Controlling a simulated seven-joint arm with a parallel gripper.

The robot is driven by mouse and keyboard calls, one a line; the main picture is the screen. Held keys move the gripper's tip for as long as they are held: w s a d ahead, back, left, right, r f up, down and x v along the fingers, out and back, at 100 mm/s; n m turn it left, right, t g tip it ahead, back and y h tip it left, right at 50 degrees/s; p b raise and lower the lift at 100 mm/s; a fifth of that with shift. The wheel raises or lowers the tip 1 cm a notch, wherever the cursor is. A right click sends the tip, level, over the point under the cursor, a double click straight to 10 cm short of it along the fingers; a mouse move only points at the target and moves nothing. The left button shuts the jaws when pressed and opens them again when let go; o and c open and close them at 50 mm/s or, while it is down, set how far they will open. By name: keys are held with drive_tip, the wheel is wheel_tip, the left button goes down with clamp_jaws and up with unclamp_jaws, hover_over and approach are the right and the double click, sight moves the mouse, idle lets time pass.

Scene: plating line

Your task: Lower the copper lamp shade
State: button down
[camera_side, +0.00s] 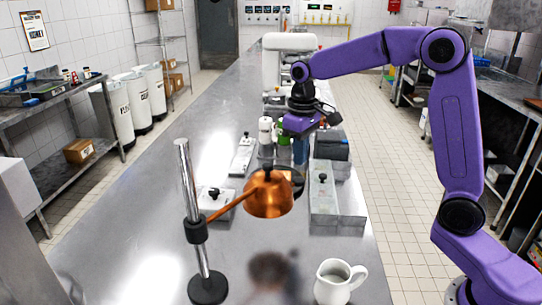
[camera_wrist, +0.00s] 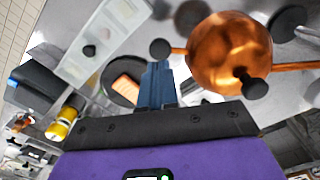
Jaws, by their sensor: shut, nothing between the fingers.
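The copper lamp shade (camera_side: 269,199) hangs out over the steel table on a thin copper arm (camera_side: 229,205). That arm joins a black collar (camera_side: 196,230) partway up an upright metal pole (camera_side: 185,165) with a round black base (camera_side: 207,288). In the wrist view the shade (camera_wrist: 225,50) is right of my fingers, with a black knob (camera_wrist: 255,88) on it and a black ball (camera_wrist: 160,48) at a rod end near my fingertips. My gripper (camera_side: 300,163) is shut and empty, pointing down behind and right of the shade. It also shows in the wrist view (camera_wrist: 156,68). Contact with the ball cannot be told.
A white pitcher (camera_side: 338,282) stands at the front right of the table. Pale trays with black knobs (camera_side: 322,187) and a grey box (camera_side: 331,145) lie right of my gripper. Small bottles (camera_side: 265,130) stand behind it. The table's left front is clear.

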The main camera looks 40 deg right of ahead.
wheel_tip(320, 180, up, 4)
drive_tip(key=shift+r, duration=0.2)
idle(0.4)
drive_tip(key=s+f+n, duration=0.3)
drive_tip(key=s, duration=0.7)
drive_tip(key=s+a+f+n, duration=0.1)
drive_tip(key=s+f+n, duration=0.2)
drive_tip(key=s, duration=0.8)
drive_tip(key=s+f+n, duration=0.3)
drive_tip(key=s, duration=0.7)
drive_tip(key=shift+s+a+n, duration=0.2)
drive_tip(key=shift+a+n, duration=0.1)
drive_tip(key=shift+a, duration=0.05)
